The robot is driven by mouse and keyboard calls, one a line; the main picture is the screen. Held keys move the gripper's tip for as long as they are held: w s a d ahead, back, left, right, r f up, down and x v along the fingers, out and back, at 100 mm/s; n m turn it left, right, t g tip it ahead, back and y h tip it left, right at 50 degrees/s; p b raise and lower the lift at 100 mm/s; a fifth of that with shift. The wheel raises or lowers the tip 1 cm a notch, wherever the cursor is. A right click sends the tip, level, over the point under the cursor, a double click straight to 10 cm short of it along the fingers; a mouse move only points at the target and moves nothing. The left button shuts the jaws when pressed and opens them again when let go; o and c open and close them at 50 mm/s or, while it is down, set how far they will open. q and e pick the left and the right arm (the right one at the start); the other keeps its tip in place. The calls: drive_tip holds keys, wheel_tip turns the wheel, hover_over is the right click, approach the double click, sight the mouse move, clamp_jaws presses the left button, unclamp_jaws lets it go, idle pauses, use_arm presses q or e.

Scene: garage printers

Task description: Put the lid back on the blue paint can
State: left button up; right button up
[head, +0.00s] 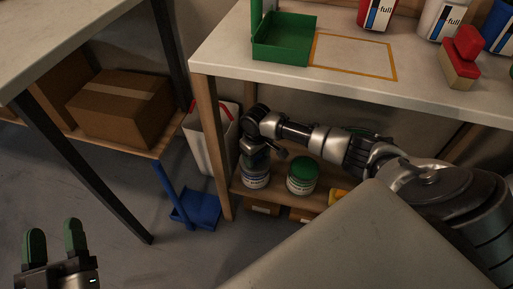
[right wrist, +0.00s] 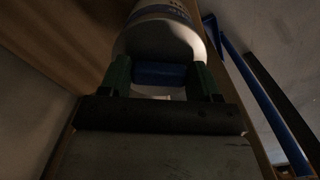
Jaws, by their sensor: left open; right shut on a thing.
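The blue paint can (head: 256,180) stands upright on the lower shelf, white with a blue label band. It also shows in the right wrist view (right wrist: 160,38). My right gripper (right wrist: 160,75) is shut on the blue lid (right wrist: 159,74), which sits between its green fingers at the can's top end. I cannot tell whether the lid is seated or just above the rim. In the head view the lid is mostly hidden by my right gripper, which points down over the can. My left gripper (head: 54,240) is open and empty above the floor at the lower left.
A green-lidded can (head: 302,176) stands just right on the same shelf (head: 277,192). The worktop above holds a green tray (head: 284,52) and several bottles.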

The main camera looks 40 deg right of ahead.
use_arm(q)
drive_tip(key=shift+w+a+f+g+y, duration=0.15)
drive_tip(key=shift+f+g+y, duration=0.15)
drive_tip(key=shift+f, duration=0.1)
drive_tip(key=shift+f+g, duration=0.3)
drive_tip(key=shift+f+g+p, duration=0.3)
drive_tip(key=shift+p, duration=0.05)
idle(0.4)
use_arm(e)
drive_tip(key=o, duration=1)
drive_tip(key=shift+o, duration=0.6)
use_arm(q)
drive_tip(key=shift+f, duration=0.25)
